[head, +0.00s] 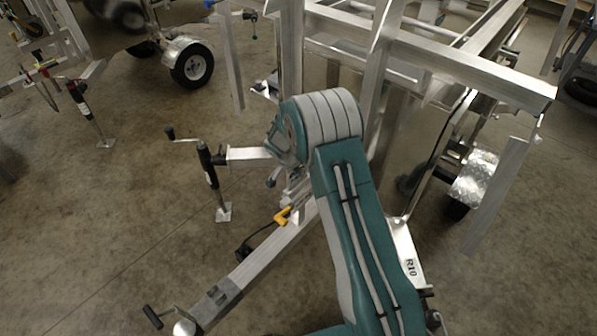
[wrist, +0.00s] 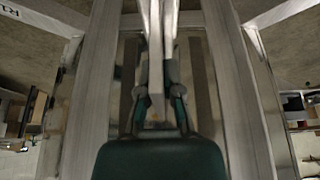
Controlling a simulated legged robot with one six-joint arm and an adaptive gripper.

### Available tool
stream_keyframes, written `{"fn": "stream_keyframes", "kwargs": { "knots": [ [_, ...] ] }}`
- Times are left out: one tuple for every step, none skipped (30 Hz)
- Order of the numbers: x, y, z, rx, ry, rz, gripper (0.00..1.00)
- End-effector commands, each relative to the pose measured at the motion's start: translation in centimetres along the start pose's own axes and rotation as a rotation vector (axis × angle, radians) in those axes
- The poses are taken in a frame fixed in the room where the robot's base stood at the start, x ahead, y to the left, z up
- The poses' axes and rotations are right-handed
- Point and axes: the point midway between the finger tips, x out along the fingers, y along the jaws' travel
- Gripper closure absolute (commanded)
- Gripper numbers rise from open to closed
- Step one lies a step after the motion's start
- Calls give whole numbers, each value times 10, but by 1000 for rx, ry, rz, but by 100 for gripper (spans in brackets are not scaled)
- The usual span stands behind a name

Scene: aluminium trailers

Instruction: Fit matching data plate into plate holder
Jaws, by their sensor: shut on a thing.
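In the wrist view my gripper (wrist: 158,98) is shut on a thin, pale metal piece (wrist: 157,55), seen nearly edge-on between the two fingers. It looks like a plate, but I cannot read any marking on it. In the head view my teal and grey arm bends over the front of an aluminium trailer frame, and my gripper's fingers are not clearly visible. A pale panel marked "R10" (head: 408,262) shows to the right of my arm. Part of a similar black marking (wrist: 9,12) shows at the upper left of the wrist view. I cannot make out the plate holder in either view.
The trailer's tongue (head: 255,262) runs to the lower left, with a yellow-handled part (head: 285,215) on it. A jack (head: 212,175) stands left of my arm. Upright and cross beams (head: 455,65) crowd the right. The concrete floor (head: 120,230) at left is largely open.

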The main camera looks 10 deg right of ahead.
Motion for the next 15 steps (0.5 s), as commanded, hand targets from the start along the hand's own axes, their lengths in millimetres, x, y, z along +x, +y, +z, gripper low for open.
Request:
{"fn": "stream_keyframes", "kwargs": {
  "knots": [
    [0, 0, 0, 0, 0, 0, 100],
    [0, 0, 0, 0, 0, 0, 100],
    [0, 0, 0, 0, 0, 0, 100],
    [0, 0, 0, 0, 0, 0, 100],
    [0, 0, 0, 0, 0, 0, 100],
    [1, 0, 0, 0, 0, 0, 100],
    [1, 0, 0, 0, 0, 0, 100],
    [2, 0, 1, 0, 0, 0, 100],
    [2, 0, 1, 0, 0, 0, 100],
    [3, 0, 1, 0, 0, 0, 100],
    [4, 0, 1, 0, 0, -1, 100],
    [4, 0, 2, 1, 0, -1, 100],
    [5, 0, 2, 1, 0, -1, 100],
    [6, 0, 2, 1, 0, -1, 100],
    [6, 0, 2, 1, 0, -1, 100]
  ]
}}
